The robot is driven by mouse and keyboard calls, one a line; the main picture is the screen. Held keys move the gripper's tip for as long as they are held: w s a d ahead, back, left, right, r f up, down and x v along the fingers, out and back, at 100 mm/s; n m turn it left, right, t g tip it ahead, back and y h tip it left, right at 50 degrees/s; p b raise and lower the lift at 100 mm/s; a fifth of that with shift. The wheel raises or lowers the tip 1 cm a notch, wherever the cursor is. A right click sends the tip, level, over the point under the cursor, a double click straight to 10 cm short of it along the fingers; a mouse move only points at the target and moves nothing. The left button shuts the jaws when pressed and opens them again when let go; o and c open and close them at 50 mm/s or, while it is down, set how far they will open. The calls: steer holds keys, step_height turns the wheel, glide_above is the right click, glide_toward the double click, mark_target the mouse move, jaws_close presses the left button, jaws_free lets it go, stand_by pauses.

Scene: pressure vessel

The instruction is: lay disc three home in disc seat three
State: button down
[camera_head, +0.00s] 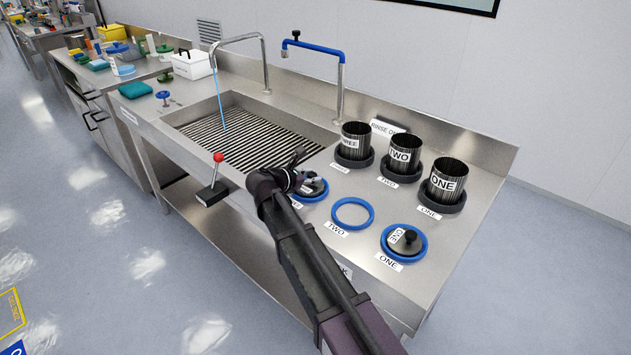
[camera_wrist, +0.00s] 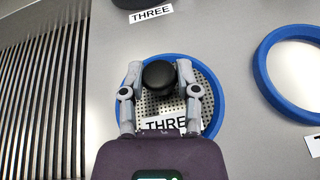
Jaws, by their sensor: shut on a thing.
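Disc three (camera_wrist: 152,105) is a perforated metal plate with a black knob (camera_wrist: 160,75) and a label that reads THREE, partly cut off. My gripper (camera_wrist: 160,80) is shut on the knob, one finger on each side. The disc shows inside the blue ring of disc seat three (camera_wrist: 216,95) in the wrist view. In the head view my gripper (camera_head: 301,176) is at the left of this seat (camera_head: 322,195), and my arm hides part of the disc (camera_head: 313,186). I cannot tell whether the disc rests flat or hangs slightly above.
Blue seat two (camera_head: 352,214) is empty. Disc one (camera_head: 405,240) lies in seat one. Black cylinders labelled THREE (camera_head: 355,141), TWO (camera_head: 400,155) and ONE (camera_head: 445,181) stand behind. A sink with a grate (camera_head: 250,135) and a red-knobbed lever (camera_head: 217,170) are to the left.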

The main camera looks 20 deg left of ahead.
steer(key=shift+s+f, duration=0.15)
steer(key=shift+c, duration=1.8)
jaws_free()
steer(key=p+v, duration=0.4)
steer(key=v, duration=0.6)
steer(key=shift+r, duration=0.25)
steer(key=shift+p+v, duration=0.35)
steer(key=shift+v, duration=0.6)
steer(key=shift+f, duration=0.15)
